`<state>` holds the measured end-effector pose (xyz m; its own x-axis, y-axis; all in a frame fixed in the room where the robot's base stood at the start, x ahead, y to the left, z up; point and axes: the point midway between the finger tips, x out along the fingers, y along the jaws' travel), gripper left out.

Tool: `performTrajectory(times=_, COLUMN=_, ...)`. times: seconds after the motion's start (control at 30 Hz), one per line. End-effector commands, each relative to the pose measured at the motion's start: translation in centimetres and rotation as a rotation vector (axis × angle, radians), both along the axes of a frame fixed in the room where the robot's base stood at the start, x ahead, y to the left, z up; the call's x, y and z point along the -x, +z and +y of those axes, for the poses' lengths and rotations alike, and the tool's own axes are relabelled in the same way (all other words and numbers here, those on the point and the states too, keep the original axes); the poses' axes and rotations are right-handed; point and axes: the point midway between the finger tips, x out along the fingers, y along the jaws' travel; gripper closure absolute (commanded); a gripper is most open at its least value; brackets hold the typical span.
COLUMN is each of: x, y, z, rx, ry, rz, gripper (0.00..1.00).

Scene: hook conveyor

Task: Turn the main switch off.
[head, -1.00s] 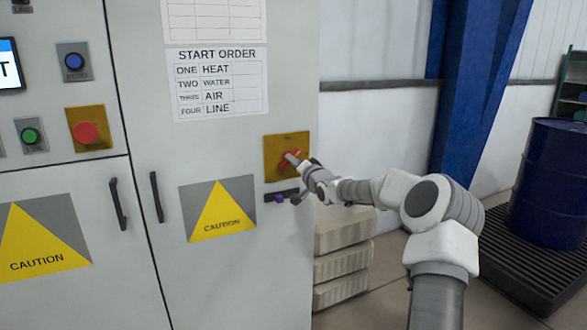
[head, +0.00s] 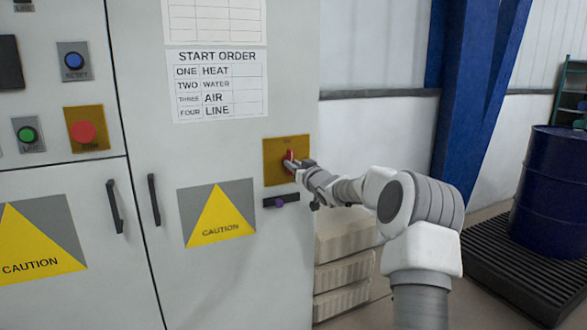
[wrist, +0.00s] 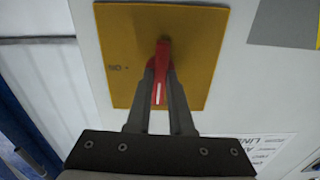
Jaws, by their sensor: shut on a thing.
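The main switch (head: 288,155) is a red handle on a yellow plate (head: 272,176) on the grey cabinet's right door. The handle stands about upright in the head view. In the wrist view the red handle (wrist: 161,62), with a white stripe, runs along the picture's height in front of the yellow plate (wrist: 205,45). My gripper (head: 293,164) reaches in from the right and is shut on the handle. In the wrist view its two fingers (wrist: 160,78) lie on either side of the handle. The small lettering on the plate is hard to read.
A dark bar with a purple knob (head: 281,203) is just below the plate. Door handles (head: 154,199) and a caution sign (head: 218,212) are to the left. Pale stacked blocks (head: 342,270), a blue column (head: 470,110) and a blue drum (head: 550,185) stand at the right.

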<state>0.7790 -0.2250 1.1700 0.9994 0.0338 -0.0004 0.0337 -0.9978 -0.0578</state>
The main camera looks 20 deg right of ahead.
Motion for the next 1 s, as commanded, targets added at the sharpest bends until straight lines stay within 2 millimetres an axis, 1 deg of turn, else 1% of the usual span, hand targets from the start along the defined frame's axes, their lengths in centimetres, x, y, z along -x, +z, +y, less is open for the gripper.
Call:
performTrajectory(times=0.23, x=0.01, y=0.13, z=-0.04, rx=0.065, ry=0.000, rz=-0.004, gripper=1.00)
performTrajectory(times=0.7, x=0.01, y=0.16, z=-0.04, rx=0.076, ry=0.000, rz=-0.005, gripper=1.00)
performTrajectory(times=0.73, x=0.01, y=0.16, z=-0.04, rx=0.076, ry=0.000, rz=-0.005, gripper=0.76)
performTrajectory(times=0.8, x=0.01, y=0.14, z=-0.04, rx=0.076, ry=0.000, rz=-0.005, gripper=0.64)
performTrajectory(times=0.87, x=0.01, y=0.12, z=-0.03, rx=0.075, ry=0.000, rz=-0.005, gripper=0.53)
performTrajectory(times=0.9, x=0.01, y=0.11, z=-0.03, rx=0.075, ry=0.000, rz=-0.005, gripper=0.50)
performTrajectory(times=1.0, x=0.01, y=0.08, z=-0.01, rx=0.074, ry=0.000, rz=-0.004, gripper=0.50)
